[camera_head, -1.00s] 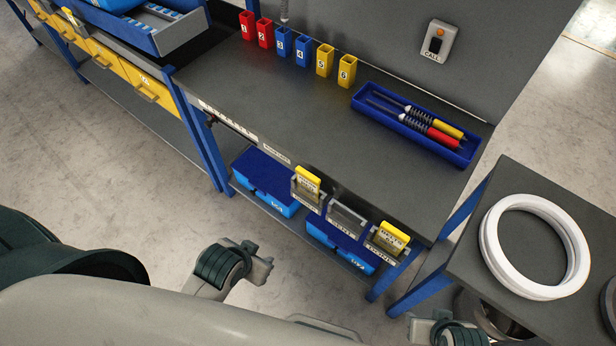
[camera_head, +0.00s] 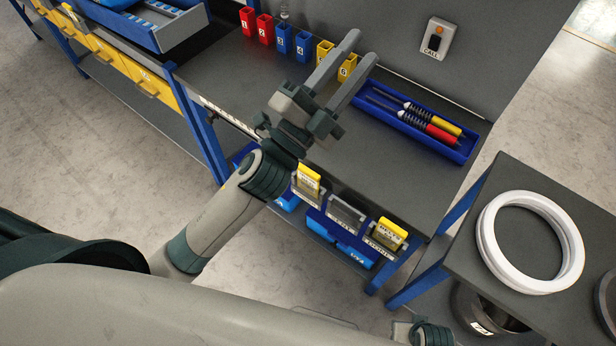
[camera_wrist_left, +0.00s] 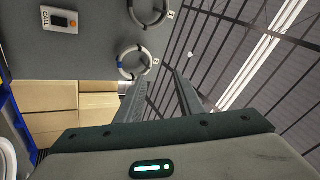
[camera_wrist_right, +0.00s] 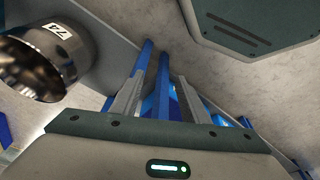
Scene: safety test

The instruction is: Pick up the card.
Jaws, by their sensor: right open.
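Two yellow cards stand in holders on the bench's front edge in the head view: a left card (camera_head: 308,180) and a right card (camera_head: 388,234). The clear middle holder (camera_head: 345,214) between them holds no yellow card. My left gripper (camera_head: 362,48) is open and empty, raised over the bench beyond the cards, its fingers pointing to the back wall. Its open fingers also show in the left wrist view (camera_wrist_left: 160,85). My right gripper (camera_wrist_right: 162,78) is open and empty in the right wrist view. In the head view only part of the right arm shows at the bottom edge.
Numbered bins (camera_head: 283,40) line the bench's back, partly hidden by my left fingers. A blue tray (camera_head: 458,153) with tools lies at the right. White rings (camera_head: 490,245) lie on the side table (camera_head: 475,210). A metal pot (camera_wrist_right: 72,70) shows in the right wrist view.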

